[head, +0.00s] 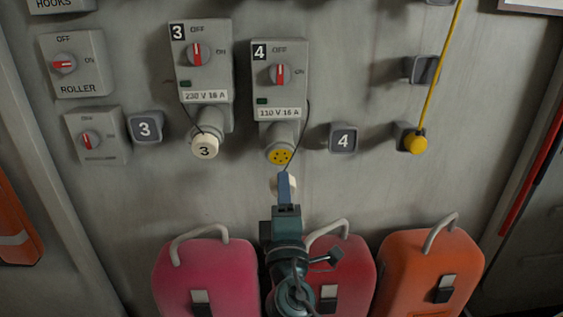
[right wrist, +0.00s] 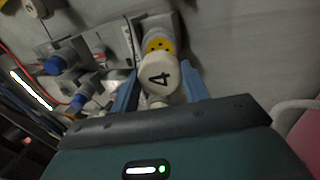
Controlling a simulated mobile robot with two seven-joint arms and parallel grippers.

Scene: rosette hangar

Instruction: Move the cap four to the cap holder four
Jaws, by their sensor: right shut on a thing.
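Cap four is a whitish round cap with a black 4 on its face (right wrist: 159,80). It sits between the two blue fingers of my right gripper (right wrist: 158,92), which is shut on it. In the head view my right gripper (head: 286,186) is just below the yellow socket (head: 279,157) of the box marked 4 (head: 279,85), and the cap is mostly hidden. The yellow socket face is uncovered, and a thin dark cord runs from the box down towards the cap. Cap holder four (head: 343,139) is a grey block marked 4 on the wall, right of the socket, and is empty. My left gripper is not in view.
The box marked 3 (head: 199,70) stands to the left, with its cap 3 (head: 205,146) on its socket. Holder 3 (head: 145,127) is further left. A yellow cord ends at a yellow knob (head: 415,142) on the right. Pink, red and orange cases (head: 433,270) stand below.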

